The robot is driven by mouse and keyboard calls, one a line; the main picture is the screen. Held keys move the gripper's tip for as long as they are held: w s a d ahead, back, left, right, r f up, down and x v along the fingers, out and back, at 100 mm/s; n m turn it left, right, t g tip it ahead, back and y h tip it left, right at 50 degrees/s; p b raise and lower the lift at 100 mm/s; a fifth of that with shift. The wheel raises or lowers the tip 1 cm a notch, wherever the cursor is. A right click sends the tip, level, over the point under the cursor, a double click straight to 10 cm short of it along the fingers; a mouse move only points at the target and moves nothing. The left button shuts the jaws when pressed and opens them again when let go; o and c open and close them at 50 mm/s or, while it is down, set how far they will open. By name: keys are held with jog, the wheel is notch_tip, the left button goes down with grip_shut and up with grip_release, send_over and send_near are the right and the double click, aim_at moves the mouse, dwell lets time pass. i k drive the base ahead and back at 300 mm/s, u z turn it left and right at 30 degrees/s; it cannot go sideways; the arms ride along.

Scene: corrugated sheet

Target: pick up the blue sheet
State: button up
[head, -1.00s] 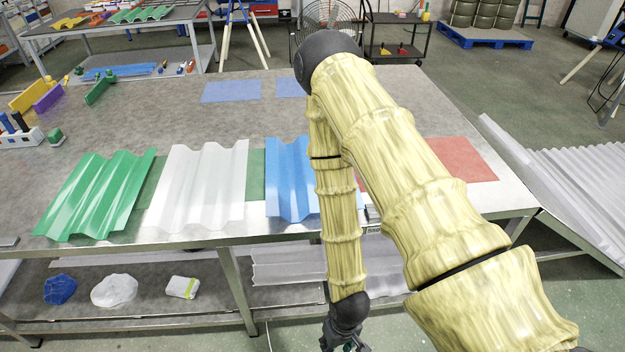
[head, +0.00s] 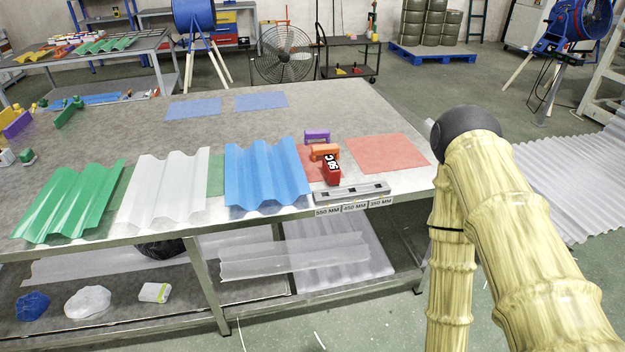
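The blue sheet (head: 264,176) is a wavy corrugated piece lying near the front edge of the table (head: 330,108). It is to the right of a white corrugated sheet (head: 165,188) and a green one (head: 68,201). Nothing covers it. My arm comes in at the right of the head view and bends down beside the table's right end. My gripper is below the lower edge of the picture, so its fingers are hidden from view.
Right of the blue sheet stand a purple clamp-like item (head: 317,137), an orange one (head: 324,152) and a red one (head: 331,170), with a metal bar (head: 351,192) in front. A red mat (head: 388,153) lies beyond. Clear sheets (head: 335,262) lie on the lower shelf.

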aim_at(260, 173)
jog(key=u, duration=0.85)
jog(key=i, duration=1.7)
jog(key=z, duration=2.3)
jog(key=k, duration=1.2)
jog(key=u, duration=1.2)
jog(key=i, duration=0.2)
jog(key=u, duration=0.05)
